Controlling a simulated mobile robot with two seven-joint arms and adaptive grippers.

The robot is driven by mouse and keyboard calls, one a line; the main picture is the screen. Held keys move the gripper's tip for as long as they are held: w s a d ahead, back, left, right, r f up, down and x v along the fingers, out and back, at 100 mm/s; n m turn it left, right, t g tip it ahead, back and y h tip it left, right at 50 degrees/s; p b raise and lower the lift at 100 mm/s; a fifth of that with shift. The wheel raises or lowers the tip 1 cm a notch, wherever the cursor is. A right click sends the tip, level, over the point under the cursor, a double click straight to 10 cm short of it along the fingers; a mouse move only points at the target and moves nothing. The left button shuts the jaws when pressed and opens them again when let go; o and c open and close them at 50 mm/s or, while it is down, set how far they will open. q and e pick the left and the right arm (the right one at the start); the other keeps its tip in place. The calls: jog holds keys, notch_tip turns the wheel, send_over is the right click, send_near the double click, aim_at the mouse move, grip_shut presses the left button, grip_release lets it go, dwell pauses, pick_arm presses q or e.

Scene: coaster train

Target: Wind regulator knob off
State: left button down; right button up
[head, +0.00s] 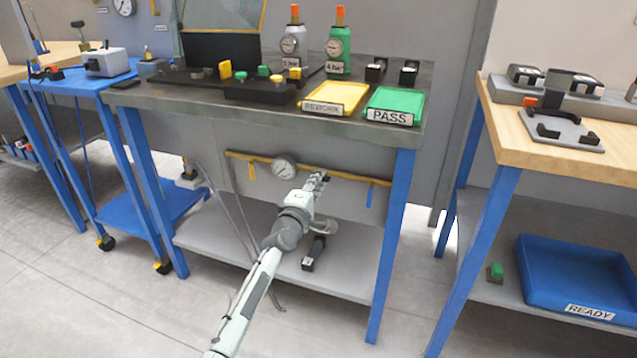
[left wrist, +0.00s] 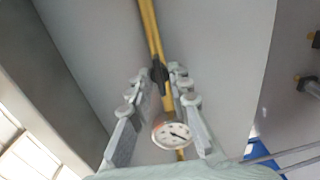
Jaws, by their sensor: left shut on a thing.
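A yellow air pipe (head: 352,178) runs along the wall under the dark-topped bench, with a round white gauge (head: 284,166) on it. The gauge also shows in the left wrist view (left wrist: 172,135), between the finger bases. My left gripper (head: 318,179) reaches under the bench top to the pipe, right of the gauge. In the left wrist view the gripper (left wrist: 162,74) is shut on the black regulator knob (left wrist: 159,73), one finger on each side. In the head view the fingers hide the knob. Its turn angle cannot be told. My right gripper is not in view.
The bench top (head: 190,97) is above my arm, and its lower shelf (head: 225,244) is below. A black part (head: 314,254) lies on that shelf. Blue legs (head: 391,235) stand at the bench's sides. A blue READY bin (head: 570,275) stands at right.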

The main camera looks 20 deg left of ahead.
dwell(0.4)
pick_arm(q)
jog(key=c, duration=1.4)
grip_release()
jog(key=s, duration=1.2)
jog(key=shift+a, duration=0.2)
